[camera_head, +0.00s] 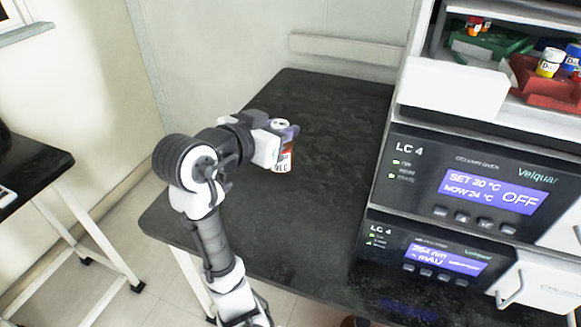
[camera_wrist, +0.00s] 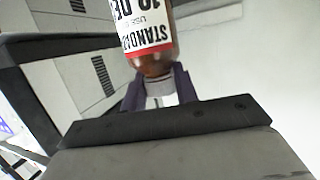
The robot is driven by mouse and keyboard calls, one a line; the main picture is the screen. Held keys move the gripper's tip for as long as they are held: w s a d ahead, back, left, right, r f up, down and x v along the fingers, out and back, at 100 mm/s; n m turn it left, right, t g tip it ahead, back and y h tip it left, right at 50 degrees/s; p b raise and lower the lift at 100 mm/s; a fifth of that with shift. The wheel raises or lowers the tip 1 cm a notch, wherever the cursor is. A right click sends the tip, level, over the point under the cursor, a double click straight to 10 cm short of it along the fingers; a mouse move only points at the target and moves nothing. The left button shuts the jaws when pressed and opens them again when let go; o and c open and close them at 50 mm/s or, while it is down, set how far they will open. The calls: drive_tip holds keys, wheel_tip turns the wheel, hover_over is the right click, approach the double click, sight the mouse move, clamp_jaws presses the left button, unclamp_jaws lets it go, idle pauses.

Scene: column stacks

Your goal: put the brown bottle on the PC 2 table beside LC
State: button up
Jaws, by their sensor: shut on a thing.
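The brown bottle (camera_head: 284,165) has a white and red label and a white cap. It also shows close up in the wrist view (camera_wrist: 152,62), where the label reads "STANDARD". My gripper (camera_head: 283,138) is shut on it near its upper part, and its fingers hide part of it. The bottle looks upright in the head view, over the dark table (camera_head: 330,110); whether its base touches the top I cannot tell. The LC stack (camera_head: 420,170) on the right of this table is marked "LC 4". No "PC 2" mark can be seen.
An open shelf above the stack holds a green tray (camera_head: 480,45) and a red tray (camera_head: 540,88) with small bottles. The table top is bare around the bottle. Another dark table (camera_head: 30,165) stands at far left, with floor between.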

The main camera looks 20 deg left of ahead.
wheel_tip(320, 180, down, 18)
drive_tip(key=shift+r, duration=0.2)
drive_tip(key=shift+b, duration=0.3)
drive_tip(key=o, duration=1.1)
drive_tip(key=shift+f, duration=0.1)
